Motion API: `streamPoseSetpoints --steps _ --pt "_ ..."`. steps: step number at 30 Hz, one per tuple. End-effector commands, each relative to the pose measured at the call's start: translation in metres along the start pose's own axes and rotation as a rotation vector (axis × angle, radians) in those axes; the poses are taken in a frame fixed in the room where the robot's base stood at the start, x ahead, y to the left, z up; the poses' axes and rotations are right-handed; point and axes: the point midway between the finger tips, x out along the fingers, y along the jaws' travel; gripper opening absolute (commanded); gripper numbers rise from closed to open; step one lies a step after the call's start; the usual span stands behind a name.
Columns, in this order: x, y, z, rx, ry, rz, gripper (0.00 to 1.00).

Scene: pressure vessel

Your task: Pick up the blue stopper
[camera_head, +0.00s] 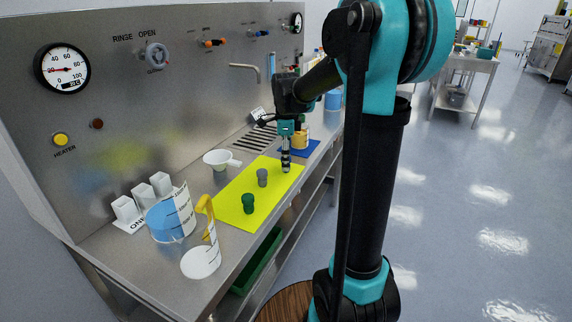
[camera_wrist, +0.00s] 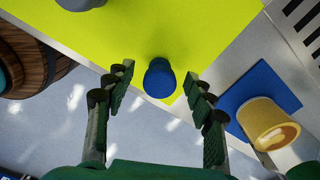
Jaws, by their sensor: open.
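The blue stopper (camera_wrist: 159,79) stands on the yellow mat (camera_wrist: 150,25) near its edge in the wrist view. My gripper (camera_wrist: 158,85) is open, with one finger on each side of the stopper and a gap to both. In the head view my gripper (camera_head: 286,168) points down over the far right end of the yellow mat (camera_head: 232,207). The blue stopper cannot be made out there. A grey stopper (camera_head: 262,177) and a green stopper (camera_head: 249,203) stand on the mat nearer the camera.
A yellow cup (camera_wrist: 268,122) stands on a blue mat (camera_wrist: 258,85) right of my gripper. The steel panel (camera_head: 200,100) rises behind.

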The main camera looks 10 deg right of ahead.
Motion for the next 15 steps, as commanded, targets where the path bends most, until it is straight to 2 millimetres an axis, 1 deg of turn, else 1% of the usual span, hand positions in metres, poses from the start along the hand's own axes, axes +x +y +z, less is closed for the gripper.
streamPoseSetpoints --steps 1,4,7,12,13,15 --pt "0.007 0.000 0.000 0.000 0.000 0.000 0.54" --pt "0.016 0.000 0.000 0.000 0.000 0.000 0.54" --pt "0.020 0.000 0.000 0.000 0.000 0.000 0.54" --pt "0.020 0.000 0.000 0.000 0.000 0.000 0.54" --pt "0.020 0.000 0.000 0.000 0.000 0.000 0.53" --pt "0.020 0.000 0.000 0.000 0.000 0.000 0.44"
